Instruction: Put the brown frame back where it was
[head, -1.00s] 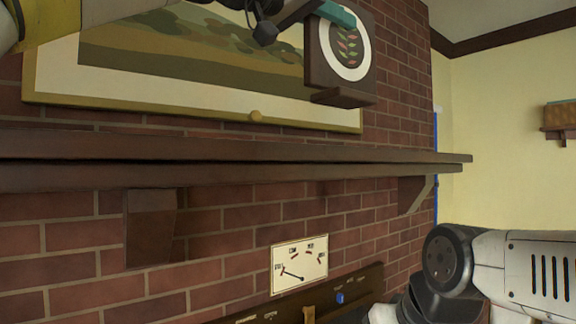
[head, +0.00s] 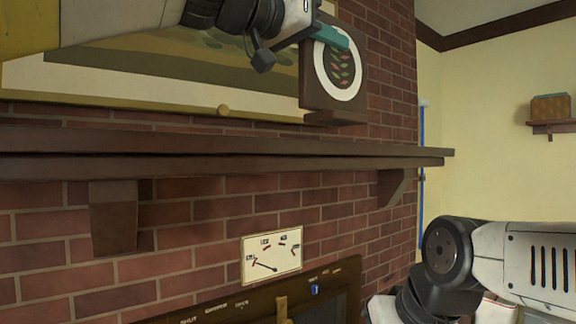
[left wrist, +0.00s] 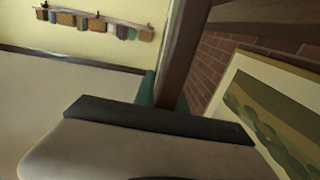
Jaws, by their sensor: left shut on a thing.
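The brown frame (head: 314,80) has a white oval with coloured leaves and a small ledge along its bottom. My left gripper (head: 331,37), with teal fingertips, is shut on its upper part and holds it roughly upright. The frame hangs a little above the brown mantel shelf (head: 250,146), near its right part; brick shows between them. In the left wrist view, the frame's dark edge (left wrist: 183,50) shows side-on beside the teal fingers (left wrist: 146,90). My right gripper is not in view; only its arm shows at lower right.
A large landscape painting (head: 150,108) hangs behind, left of the frame. The visible shelf top looks clear. A small wall shelf (head: 553,126) is at far right.

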